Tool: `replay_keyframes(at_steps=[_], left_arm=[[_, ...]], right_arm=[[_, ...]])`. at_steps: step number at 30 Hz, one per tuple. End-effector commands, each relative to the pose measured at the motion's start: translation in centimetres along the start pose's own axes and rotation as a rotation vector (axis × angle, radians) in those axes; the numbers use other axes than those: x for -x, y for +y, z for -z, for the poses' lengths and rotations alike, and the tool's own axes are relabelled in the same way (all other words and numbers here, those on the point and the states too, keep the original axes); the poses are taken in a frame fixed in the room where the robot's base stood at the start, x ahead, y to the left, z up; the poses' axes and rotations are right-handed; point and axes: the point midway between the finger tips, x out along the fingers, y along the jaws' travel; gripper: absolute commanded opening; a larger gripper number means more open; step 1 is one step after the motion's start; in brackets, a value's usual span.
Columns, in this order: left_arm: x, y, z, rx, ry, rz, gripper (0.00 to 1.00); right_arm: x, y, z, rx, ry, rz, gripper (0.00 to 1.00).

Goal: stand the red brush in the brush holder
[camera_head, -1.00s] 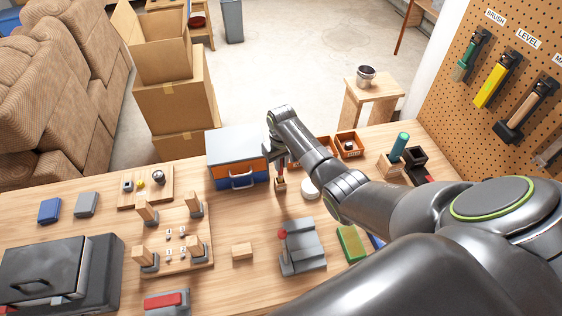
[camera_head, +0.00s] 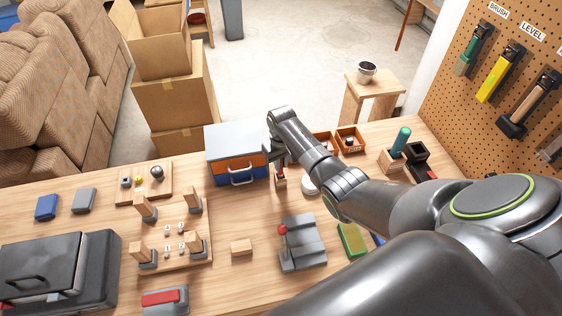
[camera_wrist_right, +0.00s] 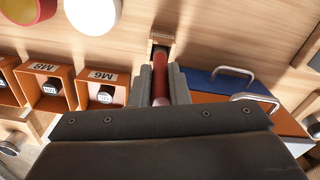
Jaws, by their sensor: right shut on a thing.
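My right gripper (camera_head: 279,158) is shut on the red brush (camera_wrist_right: 160,78), whose red handle shows upright between the two fingers in the right wrist view. In the head view a little of the red shows under the gripper. The far end of the brush meets a small wooden block with a dark opening (camera_wrist_right: 161,38), which looks like the brush holder. It also shows below the gripper in the head view (camera_head: 280,185). I cannot tell whether the brush is inside it or how deep. My left gripper is not in view.
A drawer cabinet (camera_head: 234,140) stands close left of the gripper. Orange bins (camera_head: 350,140) and a white round thing (camera_head: 310,185) are to its right. A grey device with a red knob (camera_head: 302,245) is nearer. Open table lies in front of the block.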

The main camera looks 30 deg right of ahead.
Motion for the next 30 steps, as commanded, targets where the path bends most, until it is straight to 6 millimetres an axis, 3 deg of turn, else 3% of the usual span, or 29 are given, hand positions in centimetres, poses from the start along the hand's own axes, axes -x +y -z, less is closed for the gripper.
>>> replay_keyframes(at_steps=[20, 21, 24, 26, 30], left_arm=[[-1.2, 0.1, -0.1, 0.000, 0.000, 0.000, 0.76], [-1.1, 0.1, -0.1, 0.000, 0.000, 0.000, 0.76], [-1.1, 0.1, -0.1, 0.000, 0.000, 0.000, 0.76], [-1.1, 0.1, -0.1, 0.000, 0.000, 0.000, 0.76], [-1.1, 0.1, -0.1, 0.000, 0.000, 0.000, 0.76]], right_arm=[[-1.8, 0.0, 0.0, 0.000, 0.000, 0.000, 0.00], [-1.7, 0.0, 0.0, 0.000, 0.001, 0.000, 0.19], [-1.7, 0.0, 0.0, 0.000, 0.001, 0.000, 0.32], [-1.7, 0.0, 0.0, 0.000, 0.001, 0.000, 0.40], [-1.7, 0.0, 0.0, 0.000, 0.000, 0.000, 0.41]])
